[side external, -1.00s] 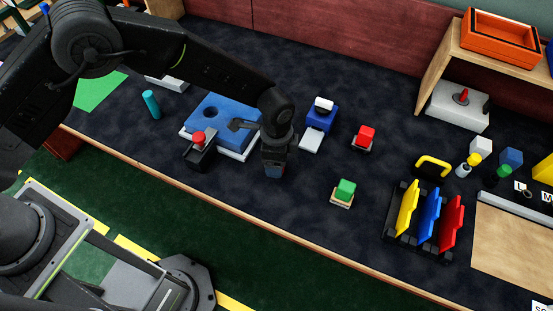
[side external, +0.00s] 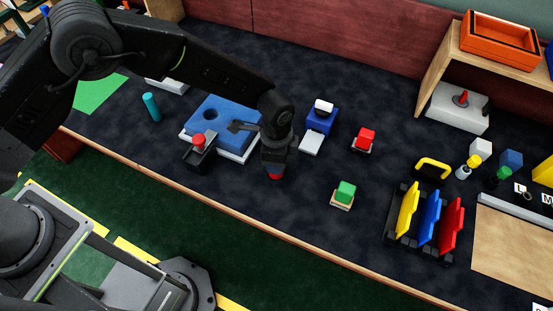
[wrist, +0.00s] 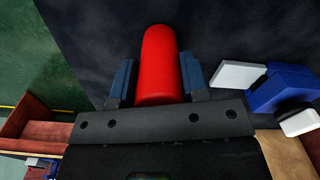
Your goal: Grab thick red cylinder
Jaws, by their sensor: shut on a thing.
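The thick red cylinder (wrist: 161,62) lies between the two fingers of my gripper (wrist: 160,80) in the wrist view. My gripper is shut on it, with one blue-grey finger on each side. In the side view, my gripper (side external: 275,168) points down over the dark table, and only a small red end of the cylinder (side external: 275,177) shows below it. The rest of the cylinder is hidden there by the gripper. I cannot tell whether it touches the table.
A blue block on a white base (side external: 222,117) and a black holder with a red knob (side external: 199,150) stand to the left. A blue-and-white device (side external: 320,118), a red button block (side external: 364,138) and a green block (side external: 343,192) stand to the right. The table's front edge is close.

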